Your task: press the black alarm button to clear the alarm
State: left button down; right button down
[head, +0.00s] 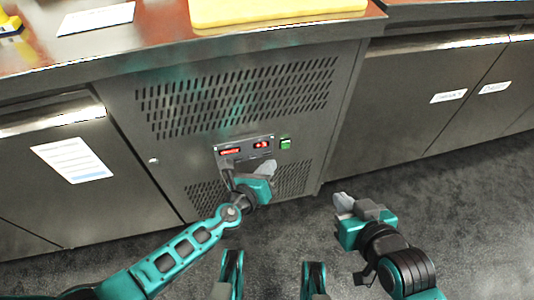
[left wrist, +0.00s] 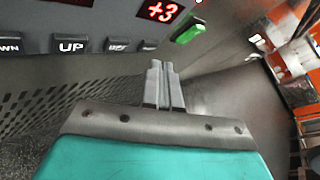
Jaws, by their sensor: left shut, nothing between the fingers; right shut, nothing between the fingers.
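The control panel (head: 244,139) is on the front of the steel cabinet, with two lit red displays. In the left wrist view a row of dark buttons runs below the "+3" display (left wrist: 160,10): one cut off ending in "WN", the UP button (left wrist: 70,45), and small-marked buttons (left wrist: 118,45) to its right. I cannot read which one is the alarm button. My left gripper (head: 267,168) is shut and empty, just in front of the panel's lower right part; its fingertips (left wrist: 158,65) overlap the right end of the row. Contact cannot be told. My right gripper (head: 342,202) is shut and empty, above the floor.
A green switch (head: 285,143) sits right of the panel; it also shows in the left wrist view (left wrist: 188,31). Vent grilles (head: 240,97) surround the panel. A yellow board (head: 270,10) lies on the counter. The floor (head: 440,210) at right is clear.

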pick_arm(q)
jog(key=shift+w+a, duration=0.1)
jog(key=shift+w, duration=0.25)
jog(key=shift+w+a, duration=0.15)
jog(key=shift+w, duration=0.25)
dwell(0.5)
dwell(0.3)
jog(key=shift+s+d, duration=0.25)
jog(key=shift+s, duration=0.55)
jog(key=shift+s+d, duration=0.25)
jog(key=shift+s, duration=0.55)
jog(key=shift+s+d, duration=0.3)
jog(key=shift+s, duration=0.45)
jog(key=shift+s+d, duration=0.25)
jog(key=shift+s, duration=0.55)
